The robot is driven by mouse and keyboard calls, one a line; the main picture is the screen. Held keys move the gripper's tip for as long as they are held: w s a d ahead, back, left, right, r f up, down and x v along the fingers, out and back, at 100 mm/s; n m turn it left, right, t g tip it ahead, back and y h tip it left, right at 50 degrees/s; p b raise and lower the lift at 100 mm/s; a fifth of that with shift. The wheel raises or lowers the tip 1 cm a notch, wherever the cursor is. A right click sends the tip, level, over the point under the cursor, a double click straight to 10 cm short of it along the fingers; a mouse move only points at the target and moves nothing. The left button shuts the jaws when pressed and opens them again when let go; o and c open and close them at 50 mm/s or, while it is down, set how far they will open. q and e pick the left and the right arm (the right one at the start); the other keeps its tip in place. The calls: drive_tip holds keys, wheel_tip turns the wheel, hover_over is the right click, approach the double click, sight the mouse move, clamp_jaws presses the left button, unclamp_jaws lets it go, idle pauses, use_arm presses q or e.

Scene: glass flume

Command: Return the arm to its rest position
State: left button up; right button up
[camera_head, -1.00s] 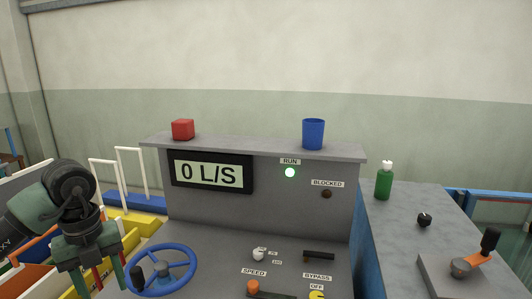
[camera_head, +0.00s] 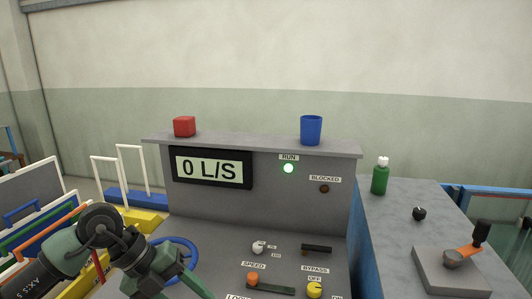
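My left arm comes in from the lower left. Its gripper (camera_head: 180,284) is low in front of the console, over the blue handwheel (camera_head: 189,246), and hides much of the wheel. The fingers run toward the bottom edge, so I cannot tell whether they are open or shut. I see nothing held in them. My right arm and gripper are out of view. The grey console (camera_head: 222,231) has a display (camera_head: 211,169) reading 0 L/S. The green RUN light (camera_head: 288,168) is lit and the BLOCKED light (camera_head: 324,188) is dark.
The console carries a white knob (camera_head: 258,247), a black handle (camera_head: 316,249), an orange knob (camera_head: 253,278) and a yellow knob (camera_head: 314,290). A red block (camera_head: 184,126) and blue cup (camera_head: 311,130) stand on its ledge. A green bottle (camera_head: 380,178) and orange lever (camera_head: 468,252) are at right.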

use_arm(q)
drive_tip(key=s+d+r+n+t+h, duration=0.1)
drive_tip(key=d+r+t+h, duration=0.1)
drive_tip(key=d+r+h, duration=0.5)
drive_tip(key=s+d+r+t+h, duration=0.1)
drive_tip(key=s+d+r+h, duration=0.1)
drive_tip(key=d+r+h, duration=0.45)
drive_tip(key=w+a+n+t+y, duration=0.6)
drive_tip(key=n+t+y, duration=0.1)
drive_tip(key=n+t, duration=0.9)
drive_tip(key=s+a+f+n+g+y, duration=0.1)
drive_tip(key=a+f+n+g+y, duration=0.1)
drive_tip(key=a+f+n+y, duration=0.65)
drive_tip(key=s+a+f+n+g+y, duration=0.25)
drive_tip(key=a+f+n+y, duration=0.2)
drive_tip(key=f, duration=0.75)
drive_tip(key=s+f+g, duration=0.6)
drive_tip(key=s+f, duration=0.2)
drive_tip(key=s, duration=0.3)
drive_tip(key=s+f+g, duration=0.6)
drive_tip(key=s+f, duration=0.3)
drive_tip(key=s, duration=0.2)
wheel_tip(320, 180, down, 27)
drive_tip(key=s, duration=0.2)
drive_tip(key=s+a+f+g, duration=0.2)
drive_tip(key=s+a+f, duration=0.1)
drive_tip(key=s+f, duration=1.1)
drive_tip(key=shift+s+f, duration=0.25)
drive_tip(key=shift+s, duration=0.9)
